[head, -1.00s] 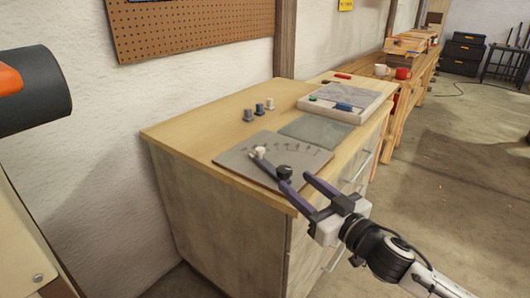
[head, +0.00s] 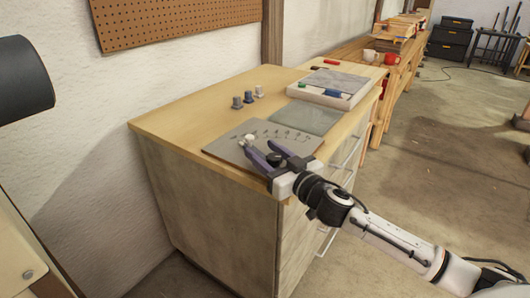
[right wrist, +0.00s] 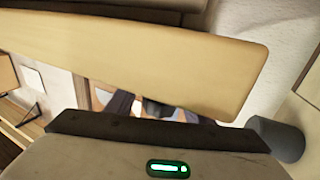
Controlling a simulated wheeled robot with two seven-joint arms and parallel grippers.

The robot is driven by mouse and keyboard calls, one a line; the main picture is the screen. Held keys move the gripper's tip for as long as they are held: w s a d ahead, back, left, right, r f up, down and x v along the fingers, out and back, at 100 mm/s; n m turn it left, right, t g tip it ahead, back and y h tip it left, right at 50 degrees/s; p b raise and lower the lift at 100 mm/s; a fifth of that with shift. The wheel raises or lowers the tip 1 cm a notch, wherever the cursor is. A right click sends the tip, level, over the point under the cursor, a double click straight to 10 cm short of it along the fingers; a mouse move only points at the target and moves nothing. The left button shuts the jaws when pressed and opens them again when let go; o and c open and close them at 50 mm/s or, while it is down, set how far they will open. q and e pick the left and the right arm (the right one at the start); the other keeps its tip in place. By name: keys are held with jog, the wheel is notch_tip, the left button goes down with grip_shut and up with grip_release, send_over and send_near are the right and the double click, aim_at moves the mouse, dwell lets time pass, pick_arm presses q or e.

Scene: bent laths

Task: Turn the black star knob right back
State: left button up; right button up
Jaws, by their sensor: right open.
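The black star knob (head: 275,158) sits on a grey plate (head: 224,149) near the cabinet top's front corner, in the head view. A small white knob (head: 249,138) stands further back on the plate, near a fan of dark marks. My right gripper (head: 260,146) is open, its two purple fingers reaching over the plate. The black knob shows between the fingers; I cannot tell whether they touch it. The fingers partly cover the knob and the plate around it. The right wrist view does not clearly show the knob. My left gripper is not in view.
Several small grey and blue posts (head: 248,97) stand behind the plate. A grey-green mat (head: 306,117) and a shallow tray (head: 333,101) lie to its right. A white wall (head: 180,75) is behind the cabinet. Floor to the right (head: 430,160) is clear.

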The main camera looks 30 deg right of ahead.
jog(key=c, duration=1)
